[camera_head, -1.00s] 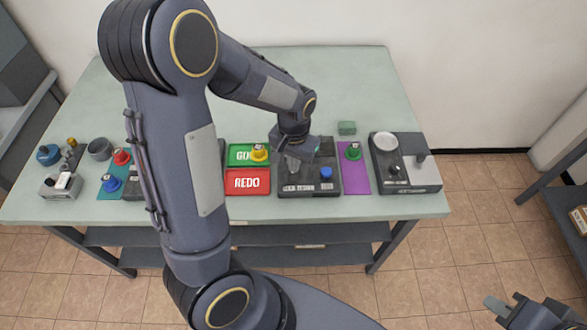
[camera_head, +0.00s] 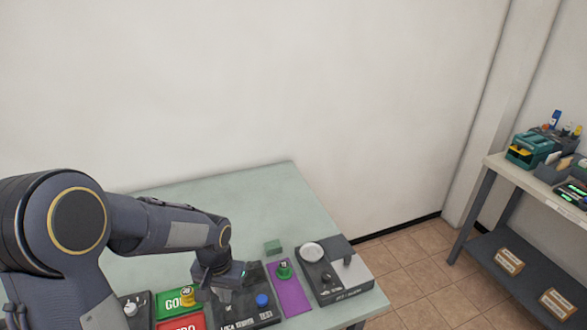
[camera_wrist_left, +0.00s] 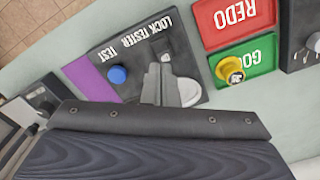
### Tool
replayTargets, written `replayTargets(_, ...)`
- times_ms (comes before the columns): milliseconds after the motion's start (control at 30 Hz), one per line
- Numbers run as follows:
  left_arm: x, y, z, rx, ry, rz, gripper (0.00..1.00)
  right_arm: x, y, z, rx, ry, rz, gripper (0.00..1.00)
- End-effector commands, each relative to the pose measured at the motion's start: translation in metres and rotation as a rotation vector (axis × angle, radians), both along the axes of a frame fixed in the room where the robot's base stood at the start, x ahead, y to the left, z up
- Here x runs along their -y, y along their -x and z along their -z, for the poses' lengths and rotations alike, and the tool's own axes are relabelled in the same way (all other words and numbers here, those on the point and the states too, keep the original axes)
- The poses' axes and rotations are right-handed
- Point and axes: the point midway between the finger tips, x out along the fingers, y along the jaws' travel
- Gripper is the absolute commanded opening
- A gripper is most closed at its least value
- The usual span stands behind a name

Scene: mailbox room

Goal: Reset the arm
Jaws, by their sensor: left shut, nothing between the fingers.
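My left arm comes in from the left in the head view. Its gripper (camera_head: 228,292) points down over the dark lock tester panel (camera_head: 258,312), and its fingers are shut and empty. In the left wrist view the closed fingers (camera_wrist_left: 158,84) overlap the lock tester (camera_wrist_left: 138,55), close to its grey metal part. I cannot tell whether they touch it. The blue TEST button (camera_wrist_left: 118,74) is beside the fingers. My right gripper is out of view.
On the green table (camera_head: 230,190) are a green GO tray (camera_head: 172,302) with a yellow piece, a red REDO tray (camera_head: 180,323), a purple mat (camera_head: 290,296) with a green piece, and a dark scale-like unit (camera_head: 345,283). A shelf (camera_head: 530,180) stands at right, across open floor.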

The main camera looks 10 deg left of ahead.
Motion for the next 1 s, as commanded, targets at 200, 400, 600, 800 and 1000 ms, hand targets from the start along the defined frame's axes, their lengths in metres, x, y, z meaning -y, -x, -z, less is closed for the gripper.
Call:
replayTargets(200, 0.002, 0.021, -0.033, 0.061, 0.091, -0.041, 0.0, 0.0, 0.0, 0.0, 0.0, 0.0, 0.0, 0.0)
replayTargets(400, 0.012, 0.074, -0.09, 0.204, 0.249, -0.094, 0.0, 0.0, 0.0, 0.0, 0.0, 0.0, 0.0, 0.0)
replayTargets(600, 0.026, 0.129, -0.124, 0.356, 0.337, -0.113, 0.0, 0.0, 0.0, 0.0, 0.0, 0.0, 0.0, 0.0)
replayTargets(800, 0.038, 0.162, -0.132, 0.453, 0.358, -0.118, 0.0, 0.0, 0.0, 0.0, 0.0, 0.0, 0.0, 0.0)
replayTargets(1000, 0.041, 0.169, -0.133, 0.476, 0.361, -0.118, 0.0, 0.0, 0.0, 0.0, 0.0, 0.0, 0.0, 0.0)
